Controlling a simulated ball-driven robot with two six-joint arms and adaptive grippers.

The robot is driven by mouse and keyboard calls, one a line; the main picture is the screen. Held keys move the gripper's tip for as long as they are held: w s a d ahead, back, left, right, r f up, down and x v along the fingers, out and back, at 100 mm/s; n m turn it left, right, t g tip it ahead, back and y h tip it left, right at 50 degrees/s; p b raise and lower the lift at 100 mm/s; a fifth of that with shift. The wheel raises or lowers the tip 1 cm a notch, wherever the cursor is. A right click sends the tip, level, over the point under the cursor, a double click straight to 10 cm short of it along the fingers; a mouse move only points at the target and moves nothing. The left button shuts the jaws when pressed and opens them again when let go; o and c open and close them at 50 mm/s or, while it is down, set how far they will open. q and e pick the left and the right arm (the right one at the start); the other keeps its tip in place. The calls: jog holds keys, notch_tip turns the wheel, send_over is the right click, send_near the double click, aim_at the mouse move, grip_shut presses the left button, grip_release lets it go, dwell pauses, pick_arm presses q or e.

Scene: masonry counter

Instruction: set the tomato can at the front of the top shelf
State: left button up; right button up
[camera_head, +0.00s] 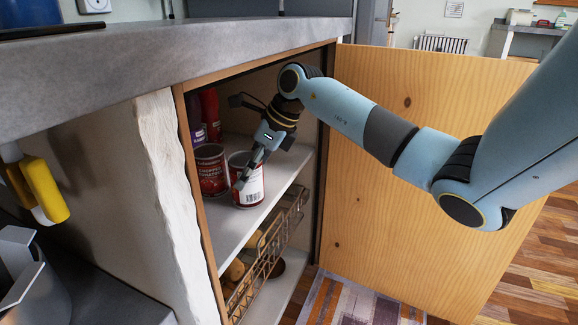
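A can with a white label panel and barcode (251,188) stands upright near the front edge of the upper shelf (234,228) in the open cupboard. A red can lettered "chopped tomatoes" (211,172) stands just behind and left of it. My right arm reaches in from the right. My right gripper (243,183) points down at the barcode can, with a finger across its left front side. The other finger is not clear, so I cannot tell whether it grips the can. My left gripper is not in view.
A red bottle (210,108) and a purple-labelled item (198,135) stand farther back. A wire basket (268,252) hangs below the shelf. The wooden door (400,255) stands open on the right. The grey countertop (170,55) is above the cupboard.

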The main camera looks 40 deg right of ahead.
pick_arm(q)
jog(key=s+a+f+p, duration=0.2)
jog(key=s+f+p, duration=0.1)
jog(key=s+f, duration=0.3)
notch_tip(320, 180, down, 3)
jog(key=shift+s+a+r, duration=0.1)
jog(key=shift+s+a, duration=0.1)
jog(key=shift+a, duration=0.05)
pick_arm(e)
jog(key=s+d, duration=0.7)
jog(key=s, duration=0.3)
jog(key=shift+r, duration=0.35)
